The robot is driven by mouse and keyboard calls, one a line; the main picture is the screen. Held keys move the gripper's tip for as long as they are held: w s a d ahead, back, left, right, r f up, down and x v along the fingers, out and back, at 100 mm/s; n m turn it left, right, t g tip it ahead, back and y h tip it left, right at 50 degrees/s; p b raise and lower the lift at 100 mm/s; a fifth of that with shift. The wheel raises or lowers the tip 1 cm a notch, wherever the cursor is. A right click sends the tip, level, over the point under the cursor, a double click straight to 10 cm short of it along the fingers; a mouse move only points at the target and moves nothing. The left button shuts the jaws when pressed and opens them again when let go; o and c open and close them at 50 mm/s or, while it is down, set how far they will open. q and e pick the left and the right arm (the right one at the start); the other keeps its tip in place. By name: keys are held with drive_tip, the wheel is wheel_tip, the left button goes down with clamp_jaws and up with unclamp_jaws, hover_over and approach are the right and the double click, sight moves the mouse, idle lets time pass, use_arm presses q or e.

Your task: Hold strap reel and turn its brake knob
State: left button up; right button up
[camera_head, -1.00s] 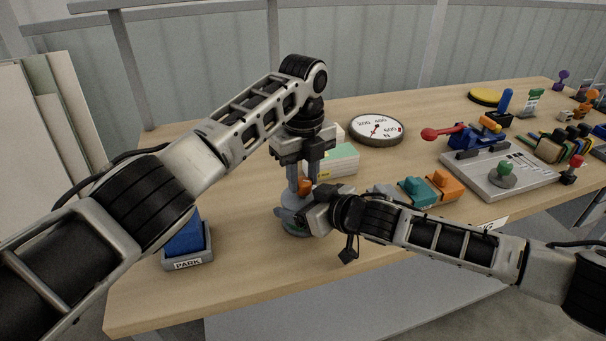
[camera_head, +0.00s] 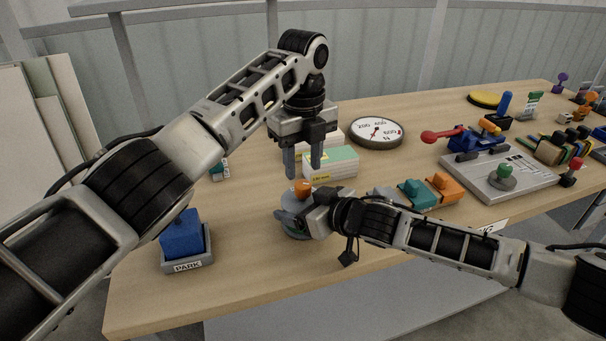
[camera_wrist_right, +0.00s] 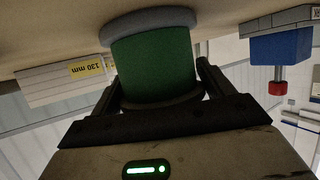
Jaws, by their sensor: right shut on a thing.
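The strap reel stands near the table's front edge, with a grey body (camera_head: 290,220) and an orange brake knob (camera_head: 303,188) on top. Its green strap drum (camera_wrist_right: 155,70) fills the middle of the right wrist view. My right gripper (camera_head: 308,217) is shut on the reel from the right; its fingers (camera_wrist_right: 160,88) lie on either side of the green drum. My left gripper (camera_head: 303,168) is open and empty, pointing down above the orange knob, apart from it. The right gripper hides part of the reel in the head view.
A blue block (camera_head: 182,235) sits in the PARK tray (camera_head: 190,264) at left. White and green boxes (camera_head: 332,165) lie behind the reel, with a dial gauge (camera_head: 376,131) beyond. Teal (camera_head: 417,194) and orange (camera_head: 444,186) pieces and a grey panel (camera_head: 515,184) stand at right.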

sight(303, 183)
use_arm(q)
wheel_tip(303, 183, up, 8)
idle(0.5)
use_arm(e)
drive_tip(key=o, duration=1.5)
